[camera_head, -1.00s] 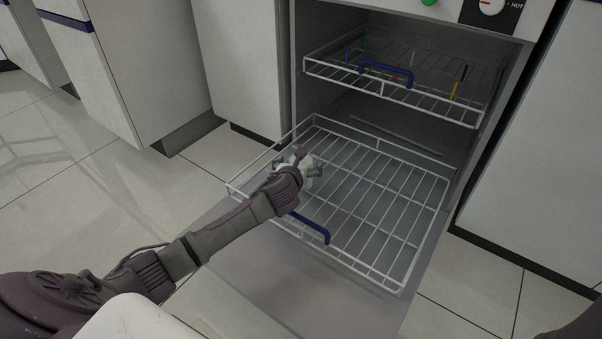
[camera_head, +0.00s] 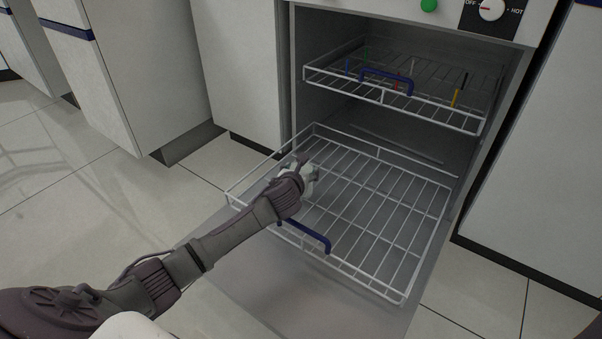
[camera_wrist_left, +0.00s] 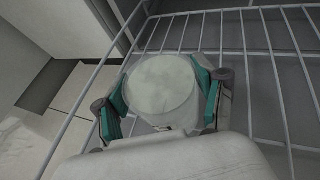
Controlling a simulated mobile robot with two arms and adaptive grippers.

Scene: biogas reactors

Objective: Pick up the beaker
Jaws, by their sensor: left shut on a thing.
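The beaker (camera_wrist_left: 165,88) is a pale, whitish round vessel in the middle of the left wrist view. My left gripper (camera_wrist_left: 160,103) has its teal-padded fingers on both sides of it and is shut on it. In the head view the left gripper (camera_head: 300,174) is over the left side of the pulled-out lower wire rack (camera_head: 385,220). There the beaker (camera_head: 312,172) shows only as a small pale patch, mostly hidden by the gripper. I cannot tell whether the beaker touches the rack. My right gripper is not in view.
An upper wire rack (camera_head: 330,77) with a blue handle and several thin coloured sticks sits inside the oven-like cabinet (camera_head: 340,18). The lower rack has a blue handle (camera_head: 306,231) at its front. White cabinets (camera_head: 235,70) stand on both sides. The rest of the lower rack is empty.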

